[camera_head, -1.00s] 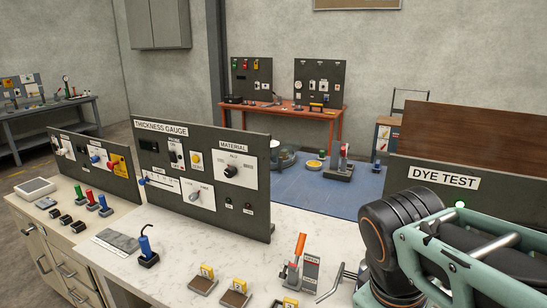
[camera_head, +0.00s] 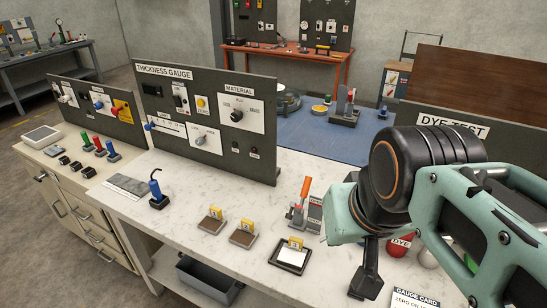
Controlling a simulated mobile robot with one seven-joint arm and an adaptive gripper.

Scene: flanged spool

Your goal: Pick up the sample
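No object in view is labelled as the sample. Two small brown plates, a left one (camera_head: 210,225) and a right one (camera_head: 241,238), lie on the pale bench with yellow tags at their backs. To their right a dark framed holder (camera_head: 276,264) carries a white plate (camera_head: 291,257) and also has a yellow tag. A dark part at the end of my arm, seemingly my gripper (camera_head: 365,285), points down over the bench to the right of the white plate, apart from it in the picture. Its fingers are not clear, so its opening cannot be told.
The thickness gauge panel (camera_head: 205,115) stands behind the plates. A blue probe (camera_head: 156,190) stands at left. A red ball (camera_head: 400,246) and gauge card (camera_head: 414,299) lie at right. Clear bench lies around the plates.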

